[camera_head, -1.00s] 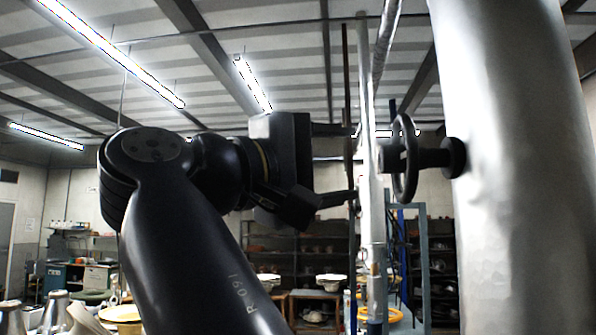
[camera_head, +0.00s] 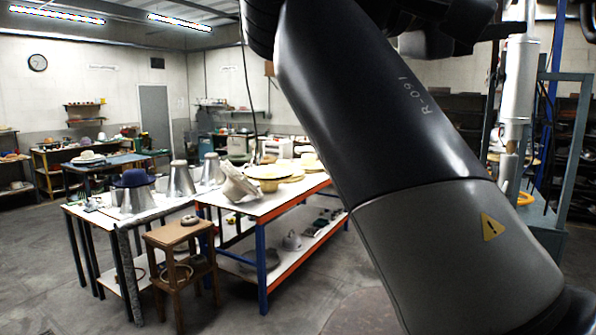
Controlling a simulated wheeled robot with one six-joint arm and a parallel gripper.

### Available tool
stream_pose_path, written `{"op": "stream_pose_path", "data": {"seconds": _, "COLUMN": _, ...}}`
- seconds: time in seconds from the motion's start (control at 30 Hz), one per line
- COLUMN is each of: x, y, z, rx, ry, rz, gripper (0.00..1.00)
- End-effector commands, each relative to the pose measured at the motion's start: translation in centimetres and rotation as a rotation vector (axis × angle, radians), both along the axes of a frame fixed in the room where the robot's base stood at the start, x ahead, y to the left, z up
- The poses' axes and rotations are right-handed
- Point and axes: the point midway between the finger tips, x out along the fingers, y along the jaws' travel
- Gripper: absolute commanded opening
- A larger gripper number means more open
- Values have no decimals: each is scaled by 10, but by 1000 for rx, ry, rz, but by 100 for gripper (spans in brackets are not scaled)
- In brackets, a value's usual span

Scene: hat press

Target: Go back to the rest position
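My arm crosses the right half of the view, from the lower right to the top. Dark parts of my wrist and gripper (camera_head: 478,28) show at the top edge, cut off by the frame. The fingertips cannot be made out, so whether the gripper is open or shut does not show. A grey metal column (camera_head: 517,95) stands to the right of these parts. The black handwheel is not in view.
A white-topped table (camera_head: 285,200) with hats and metal forms stands left of my arm. A wooden stool (camera_head: 175,236) is in front of it. A blue-grey frame (camera_head: 565,150) stands at the right. Open floor (camera_head: 60,290) lies at the lower left.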

Motion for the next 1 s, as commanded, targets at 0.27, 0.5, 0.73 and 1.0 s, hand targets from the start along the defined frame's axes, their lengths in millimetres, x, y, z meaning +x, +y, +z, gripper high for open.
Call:
{"op": "stream_pose_path", "data": {"seconds": 0.27, "x": 3, "y": -27, "z": 6, "rx": 0, "ry": 0, "rz": -5, "gripper": 59}}
{"op": "stream_pose_path", "data": {"seconds": 0.5, "x": 7, "y": -54, "z": 12, "rx": 0, "ry": -1, "rz": -6, "gripper": 59}}
{"op": "stream_pose_path", "data": {"seconds": 0.73, "x": 11, "y": -77, "z": 16, "rx": -1, "ry": 1, "rz": -4, "gripper": 59}}
{"op": "stream_pose_path", "data": {"seconds": 1.0, "x": 14, "y": -97, "z": 20, "rx": -1, "ry": -1, "rz": -1, "gripper": 59}}
